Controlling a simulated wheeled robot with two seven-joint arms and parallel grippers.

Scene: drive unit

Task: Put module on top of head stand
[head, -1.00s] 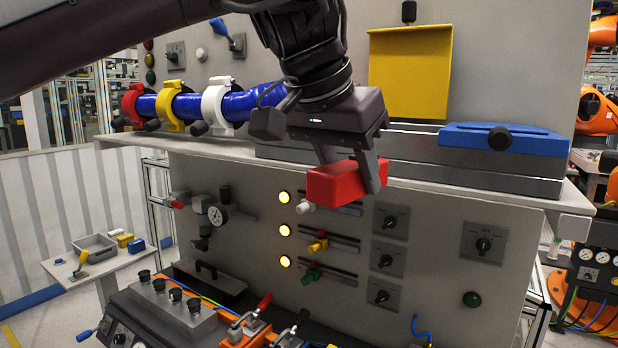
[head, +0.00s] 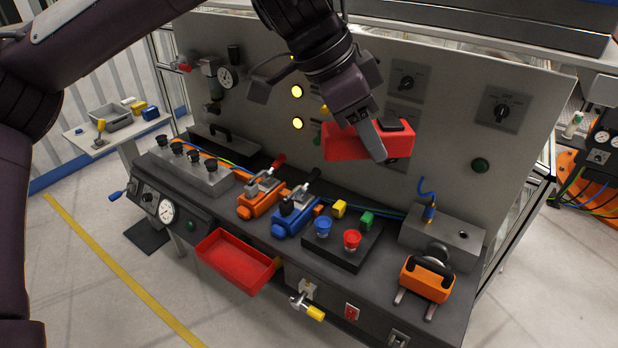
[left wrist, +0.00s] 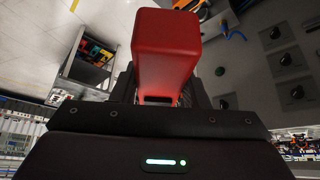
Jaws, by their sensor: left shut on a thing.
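A red box-shaped module (head: 397,147) is held in my left gripper (head: 372,145), in front of the grey upright panel and above the bench. The gripper is shut on it; one dark finger crosses its near face. In the left wrist view the red module (left wrist: 166,48) sticks out beyond the fingers. I cannot surely tell which thing is the head stand; a long grey stand (head: 480,27) on the upper shelf shows partly at the top right. My right gripper is not in view.
The bench below carries orange (head: 258,197) and blue (head: 295,212) clamps, a black block with blue and red knobs (head: 345,245), and an orange-handled device (head: 427,280). A red tray (head: 236,262) hangs at the front edge. Knobs (head: 502,110) stick out of the panel.

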